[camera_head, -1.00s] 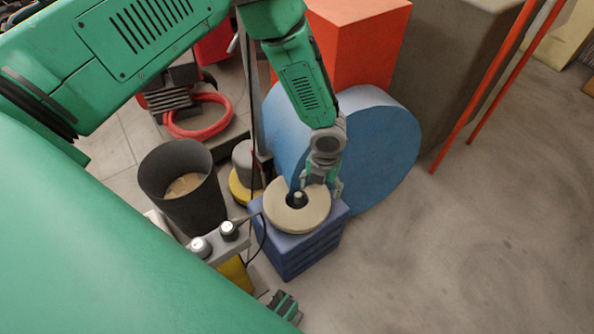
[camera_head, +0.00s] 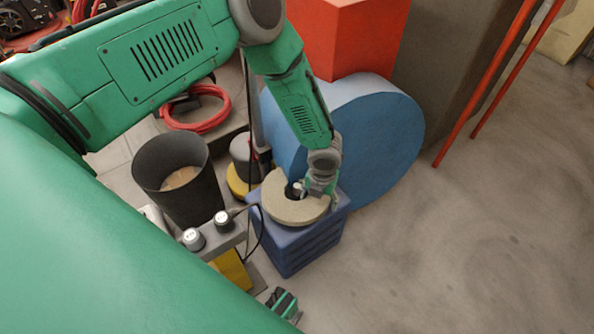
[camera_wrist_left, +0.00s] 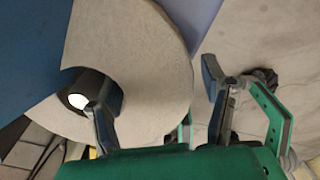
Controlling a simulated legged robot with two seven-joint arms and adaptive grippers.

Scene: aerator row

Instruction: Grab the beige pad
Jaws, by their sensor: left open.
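The beige pad (camera_head: 294,210) is a thick ring with a dark centre hole, lying on top of a blue box (camera_head: 298,250). My left gripper (camera_head: 318,192) is at the pad's right side in the head view. In the left wrist view the beige pad (camera_wrist_left: 150,60) fills the upper middle. My left gripper (camera_wrist_left: 155,95) is open there, with one finger at the dark hub in the hole and the other beyond the pad's outer edge. The ring's wall lies between the fingers; I cannot tell whether they touch it.
A large blue disc (camera_head: 385,140) stands right behind the box. A dark bucket (camera_head: 180,185) stands left of it. A grey block with two knobs (camera_head: 215,235) and a black cable sits close to its front left. Floor on the right is clear.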

